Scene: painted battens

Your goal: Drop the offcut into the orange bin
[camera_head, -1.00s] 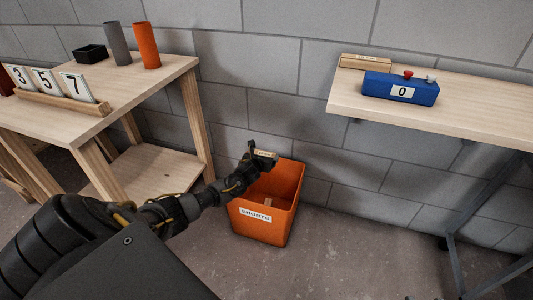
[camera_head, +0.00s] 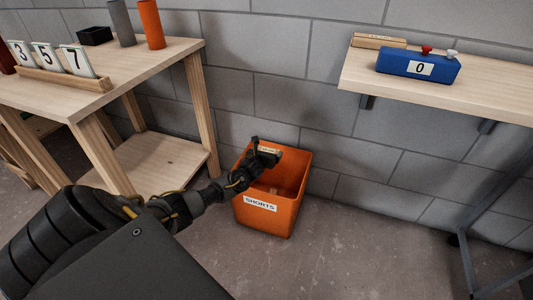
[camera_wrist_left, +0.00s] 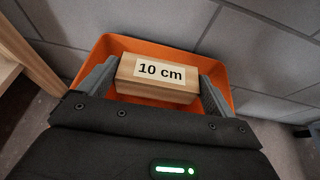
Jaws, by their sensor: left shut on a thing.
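The offcut (camera_wrist_left: 158,77) is a short wooden block with a "10 cm" label. It is clamped between the two fingers of my left gripper (camera_wrist_left: 158,82) in the left wrist view. In the head view my left gripper (camera_head: 266,155) holds the offcut (camera_head: 270,149) over the opening of the orange bin (camera_head: 268,222), close to its rim. The bin carries a "SHORTS" label, and a piece of wood shows inside it. The bin's orange rim (camera_wrist_left: 112,43) also shows behind the offcut in the left wrist view. My right gripper is not in view.
A wooden table (camera_head: 135,78) at left bears number cards 3, 5 and 7, a black box and two cylinders. A wooden shelf (camera_head: 500,91) at right bears a blue counter box (camera_head: 418,66) reading 0 and another wooden piece (camera_head: 379,41). Concrete floor is clear around the bin.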

